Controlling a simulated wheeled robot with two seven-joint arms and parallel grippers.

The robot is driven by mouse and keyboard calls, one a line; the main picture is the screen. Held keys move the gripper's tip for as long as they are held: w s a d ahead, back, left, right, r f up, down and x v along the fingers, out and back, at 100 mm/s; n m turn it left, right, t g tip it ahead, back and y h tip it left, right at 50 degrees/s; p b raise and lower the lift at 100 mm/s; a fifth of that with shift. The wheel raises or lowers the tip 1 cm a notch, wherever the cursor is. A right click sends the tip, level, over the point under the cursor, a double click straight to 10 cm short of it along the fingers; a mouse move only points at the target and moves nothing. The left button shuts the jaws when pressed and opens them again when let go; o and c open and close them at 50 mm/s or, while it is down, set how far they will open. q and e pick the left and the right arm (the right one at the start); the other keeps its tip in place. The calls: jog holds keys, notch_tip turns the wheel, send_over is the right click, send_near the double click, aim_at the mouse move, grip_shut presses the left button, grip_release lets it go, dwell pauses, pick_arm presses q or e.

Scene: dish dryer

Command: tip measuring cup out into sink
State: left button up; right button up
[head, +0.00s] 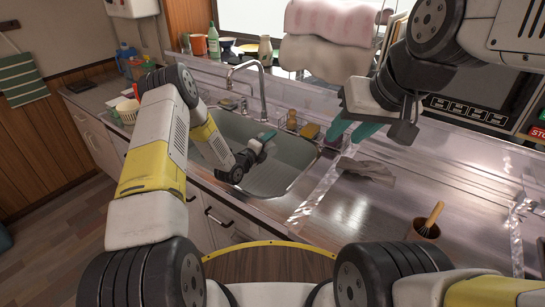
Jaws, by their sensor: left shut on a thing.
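The sink (293,157) is set into the counter in the middle of the head view, below the faucet (262,92). My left gripper (267,136) is low over the sink basin, its teal fingertips pointing away from me. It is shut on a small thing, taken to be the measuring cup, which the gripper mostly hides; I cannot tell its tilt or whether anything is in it. My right gripper (352,131) hangs above the counter right of the sink, with its teal fingers apart and nothing between them.
A brown cup with a brush (424,229) stands at the right front. The counter between them is mostly clear.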

pick_arm(q)
jog(key=shift+s+d+r+m+t+h+p, duration=0.15)
jog(key=shift+s+r+m+t+p, duration=0.15)
jog(key=shift+m, duration=0.3)
jog(key=shift+s+d+r+m+t+h+p, duration=0.15)
jog(key=shift+r+m+t, duration=0.1)
jog(key=shift+m, duration=0.35)
dwell(1.0)
jog(key=shift+s+d+r+m+t+p, duration=0.1)
jog(key=shift+s+r+m+t+p, duration=0.05)
jog(key=shift+r+m, duration=0.3)
jog(key=shift+s+d+r+m+t+p, duration=0.15)
jog(key=shift+r+m, duration=0.2)
jog(key=shift+r, duration=0.2)
jog(key=shift+s+d+r+m+h+p, duration=0.15)
jog(key=shift+s+m+h, duration=0.1)
jog(key=shift+m, duration=0.2)
jog(key=shift+s+d+r+m+h+p, duration=0.15)
jog(key=shift+m+h, duration=0.1)
jog(key=shift+m, duration=0.2)
dwell(0.8)
jog(key=shift+s+r+m+t+h+p, duration=0.15)
jog(key=shift+r+m+t+h+p, duration=0.15)
jog(key=shift+r+m, duration=0.4)
dwell(1.1)
